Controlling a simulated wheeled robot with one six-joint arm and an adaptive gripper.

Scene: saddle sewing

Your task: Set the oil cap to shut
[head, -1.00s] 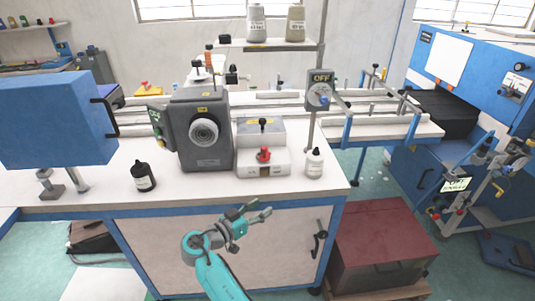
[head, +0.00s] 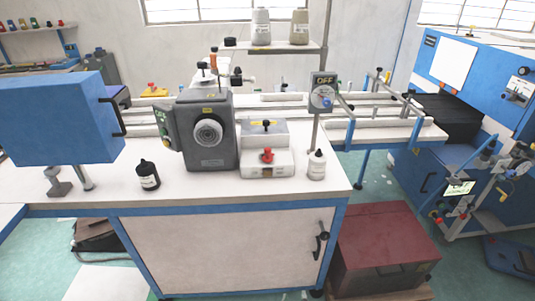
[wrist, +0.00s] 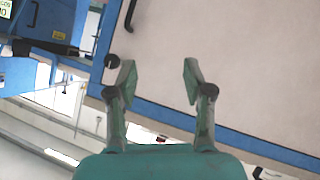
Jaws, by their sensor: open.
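No part is clearly marked as the oil cap, and I cannot tell which piece it is. The grey sewing machine head (head: 208,135) stands on the white bench. Beside it on its right is a light grey box with a small black-topped knob (head: 266,125) on its upper step and a red knob (head: 267,156) on its lower step. A dark bottle (head: 147,176) and a white bottle (head: 317,165) stand upright near the bench front. My gripper (wrist: 160,78) is open and empty in the wrist view, facing the bench's pale front panel. It is outside the head view.
The white bench top (head: 110,184) has free room at its front. A blue box (head: 60,115) overhangs its left part. A control marked OFF (head: 322,93) is on a post at the right. A dark red chest (head: 385,245) stands on the floor to the right.

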